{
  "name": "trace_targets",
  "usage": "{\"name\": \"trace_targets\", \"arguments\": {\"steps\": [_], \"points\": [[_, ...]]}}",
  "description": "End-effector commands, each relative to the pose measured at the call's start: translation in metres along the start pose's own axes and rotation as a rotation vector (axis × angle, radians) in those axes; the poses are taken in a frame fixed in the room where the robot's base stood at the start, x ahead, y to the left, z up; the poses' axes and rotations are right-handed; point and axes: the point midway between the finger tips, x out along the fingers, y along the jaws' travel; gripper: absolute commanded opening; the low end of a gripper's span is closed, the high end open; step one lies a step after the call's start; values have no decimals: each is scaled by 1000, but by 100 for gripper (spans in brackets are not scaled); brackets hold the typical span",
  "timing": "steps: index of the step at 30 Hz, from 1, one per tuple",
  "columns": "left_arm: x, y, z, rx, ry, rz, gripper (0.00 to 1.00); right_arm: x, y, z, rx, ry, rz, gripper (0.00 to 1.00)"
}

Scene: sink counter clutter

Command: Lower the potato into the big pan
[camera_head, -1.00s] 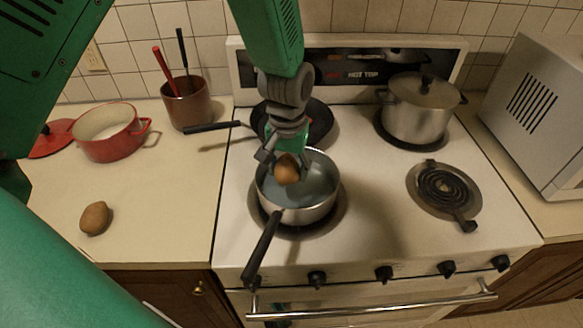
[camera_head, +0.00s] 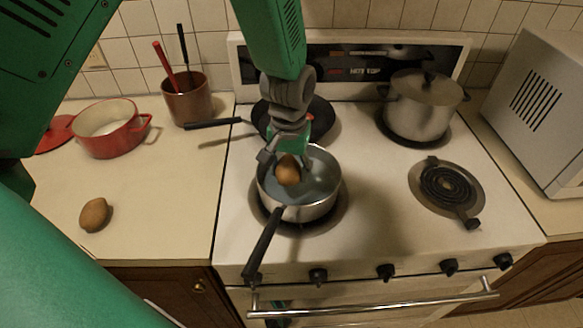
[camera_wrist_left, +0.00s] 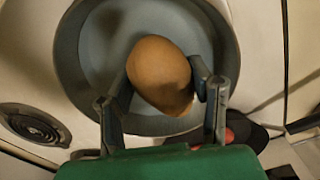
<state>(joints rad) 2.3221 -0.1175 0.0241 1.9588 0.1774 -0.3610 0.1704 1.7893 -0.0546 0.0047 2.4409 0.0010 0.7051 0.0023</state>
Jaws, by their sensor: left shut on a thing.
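A brown potato (camera_head: 288,171) is held by my left gripper (camera_head: 287,166) over the open big pan (camera_head: 308,212) on the front left burner. In the left wrist view the potato (camera_wrist_left: 160,76) sits between the two fingers of the gripper (camera_wrist_left: 164,98), with the pan's round grey inside (camera_wrist_left: 100,45) behind it. The potato's gap to the pan's bottom is hard to judge. The pan's black handle (camera_head: 263,247) points toward the stove's front. A second potato (camera_head: 94,214) lies on the left counter. My right gripper is not in view.
A dark frying pan (camera_head: 318,118) stands on the back left burner behind my gripper. A lidded pot (camera_head: 420,105) is on the back right burner; the front right burner (camera_head: 447,186) is bare. A red pot (camera_head: 108,130) and utensil crock (camera_head: 187,102) stand on the left counter.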

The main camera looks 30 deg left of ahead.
Motion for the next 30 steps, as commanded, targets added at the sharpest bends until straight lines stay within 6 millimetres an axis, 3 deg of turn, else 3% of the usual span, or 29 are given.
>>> {"name": "trace_targets", "arguments": {"steps": [30], "points": [[15,1,0,1,1,0,2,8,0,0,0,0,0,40]]}}
